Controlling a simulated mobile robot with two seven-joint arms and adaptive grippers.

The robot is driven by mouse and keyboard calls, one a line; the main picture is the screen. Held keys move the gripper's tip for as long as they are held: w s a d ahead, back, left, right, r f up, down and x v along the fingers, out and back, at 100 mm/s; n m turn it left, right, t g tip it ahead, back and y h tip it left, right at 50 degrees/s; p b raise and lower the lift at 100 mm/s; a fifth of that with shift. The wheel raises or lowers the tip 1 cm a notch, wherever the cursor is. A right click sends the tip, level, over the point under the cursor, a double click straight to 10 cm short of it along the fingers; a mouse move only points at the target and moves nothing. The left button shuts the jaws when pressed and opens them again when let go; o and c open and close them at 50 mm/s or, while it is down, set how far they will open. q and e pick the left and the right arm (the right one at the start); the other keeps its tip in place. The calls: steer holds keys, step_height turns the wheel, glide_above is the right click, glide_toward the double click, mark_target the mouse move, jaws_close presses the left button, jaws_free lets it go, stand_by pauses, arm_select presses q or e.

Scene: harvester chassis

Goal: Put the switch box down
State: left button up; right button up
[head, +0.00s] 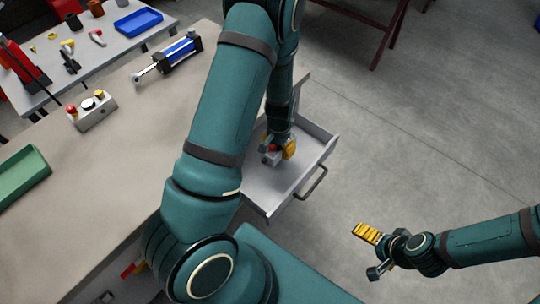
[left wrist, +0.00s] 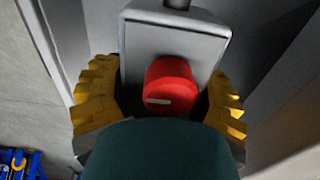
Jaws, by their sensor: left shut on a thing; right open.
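The switch box is a grey box with a red knob. In the left wrist view the switch box (left wrist: 207,43) sits between the yellow finger pads of my left gripper (left wrist: 160,95), which is shut on it. In the head view my left gripper (head: 277,149) reaches down into the open grey drawer (head: 262,193), with the switch box (head: 269,158) mostly hidden under it. I cannot tell whether the box touches the drawer floor. My right gripper (head: 372,252) is open and empty, over the floor at the lower right.
A green tray (head: 20,177), a control box with buttons (head: 94,114) and a blue-and-black cylinder (head: 172,56) lie on the workbench (head: 110,175). The drawer has a dark handle (head: 313,184) on its front. A second table with a blue tray (head: 138,21) stands behind.

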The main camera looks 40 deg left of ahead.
arm_select(q)
step_height(320, 180, down, 8)
steer(key=shift+w+r+b, duration=0.1)
steer(key=shift+r+b, duration=0.1)
steer(key=shift+b, duration=0.6)
steer(key=shift+r, duration=0.1)
steer(key=shift+f, duration=0.2)
steer(key=o, duration=1.4)
steer(key=shift+r, duration=0.1)
